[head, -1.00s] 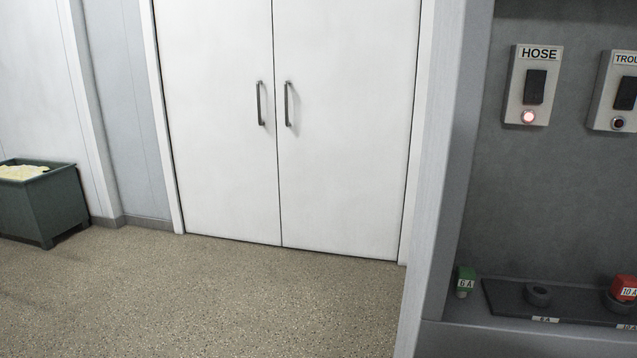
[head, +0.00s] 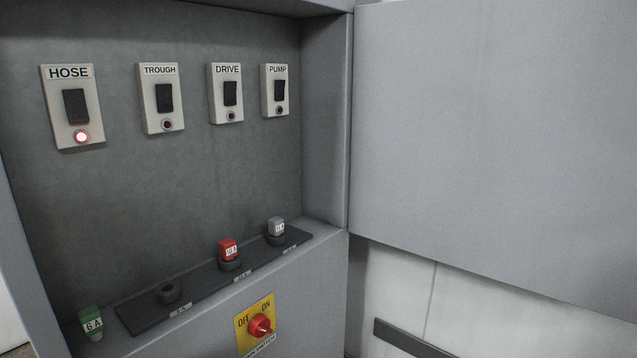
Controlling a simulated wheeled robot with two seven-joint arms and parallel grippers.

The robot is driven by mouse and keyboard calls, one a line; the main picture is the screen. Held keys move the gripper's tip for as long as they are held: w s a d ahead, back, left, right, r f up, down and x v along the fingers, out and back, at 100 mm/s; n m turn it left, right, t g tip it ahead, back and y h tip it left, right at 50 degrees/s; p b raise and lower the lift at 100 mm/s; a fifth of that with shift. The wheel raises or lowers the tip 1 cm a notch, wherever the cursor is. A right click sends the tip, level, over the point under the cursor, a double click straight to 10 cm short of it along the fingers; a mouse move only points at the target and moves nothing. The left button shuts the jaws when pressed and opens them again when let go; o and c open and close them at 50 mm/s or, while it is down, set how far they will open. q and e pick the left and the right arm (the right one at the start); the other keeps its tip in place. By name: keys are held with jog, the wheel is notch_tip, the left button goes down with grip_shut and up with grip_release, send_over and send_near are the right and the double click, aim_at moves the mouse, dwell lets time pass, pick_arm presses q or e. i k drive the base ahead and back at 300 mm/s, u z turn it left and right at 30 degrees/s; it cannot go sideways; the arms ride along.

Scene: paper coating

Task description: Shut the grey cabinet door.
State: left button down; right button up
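The grey cabinet (head: 326,130) stands open at the left and middle of the head view. Its grey door (head: 490,130) is swung wide open to the right, hinged at the cabinet's right edge. The door's outer edge runs out of the frame. Neither of my grippers is in view.
Inside are the HOSE switch (head: 75,106) with a lit red lamp, and the TROUGH (head: 163,98), DRIVE (head: 229,94) and PUMP (head: 279,91) switches. A red fuse (head: 228,249) and a grey fuse (head: 276,227) sit on a dark strip; a green fuse (head: 91,322) is beside it. A red rotary switch (head: 261,326) is below.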

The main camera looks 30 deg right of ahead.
aim_at(496, 141)
jog(key=z, duration=0.4)
jog(key=k, duration=0.4)
jog(key=z, duration=1)
jog(key=i, duration=0.55)
jog(key=z, duration=0.9)
jog(key=i, duration=1.4)
jog(key=z, duration=0.1)
